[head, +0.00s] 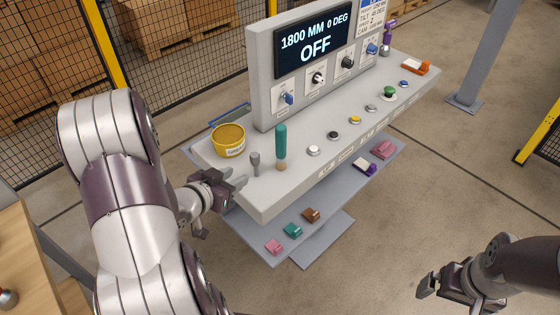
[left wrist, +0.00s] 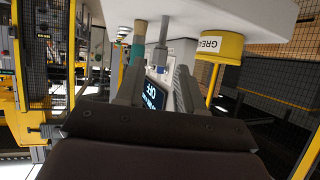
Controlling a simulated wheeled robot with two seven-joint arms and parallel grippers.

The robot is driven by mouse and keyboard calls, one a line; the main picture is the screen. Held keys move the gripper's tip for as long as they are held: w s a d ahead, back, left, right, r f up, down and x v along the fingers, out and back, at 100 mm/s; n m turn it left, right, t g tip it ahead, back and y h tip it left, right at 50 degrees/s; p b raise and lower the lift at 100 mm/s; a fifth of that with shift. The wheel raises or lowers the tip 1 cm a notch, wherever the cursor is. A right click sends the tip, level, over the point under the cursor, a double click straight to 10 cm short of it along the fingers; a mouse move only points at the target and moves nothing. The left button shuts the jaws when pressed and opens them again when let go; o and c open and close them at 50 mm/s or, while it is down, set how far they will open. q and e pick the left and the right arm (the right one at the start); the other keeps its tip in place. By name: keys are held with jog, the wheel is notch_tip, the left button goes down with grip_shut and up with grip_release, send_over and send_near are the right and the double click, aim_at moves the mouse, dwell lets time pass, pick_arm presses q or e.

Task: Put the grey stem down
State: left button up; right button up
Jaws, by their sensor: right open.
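The grey stem (head: 255,163) stands upright on the pale console top, thicker at its upper end. In the left wrist view, which looks upside down, the stem (left wrist: 162,42) shows beyond and between my fingers. My left gripper (head: 239,182) is open and empty at the console's near left edge, just left of the stem. Its two fingers (left wrist: 157,88) are well apart in the left wrist view, and I see no contact with the stem. My right gripper (head: 440,288) is open and empty at the lower right, away from the console.
A yellow grease pot (head: 229,140) stands left of the stem, and a teal-handled tool (head: 281,142) stands close on its right. The console (head: 262,196) carries buttons and an upright panel reading OFF. A lower shelf (head: 270,229) holds several small coloured blocks.

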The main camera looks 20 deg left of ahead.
aim_at(256, 165)
pick_arm(q)
jog(key=x, duration=0.4)
jog(key=r+x, duration=0.1)
jog(key=x, duration=0.7)
jog(key=shift+w+a+r+p, duration=0.1)
jog(key=shift+w+r+p, duration=0.25)
jog(key=shift+w, duration=0.2)
jog(key=shift+s, duration=0.1)
grip_shut()
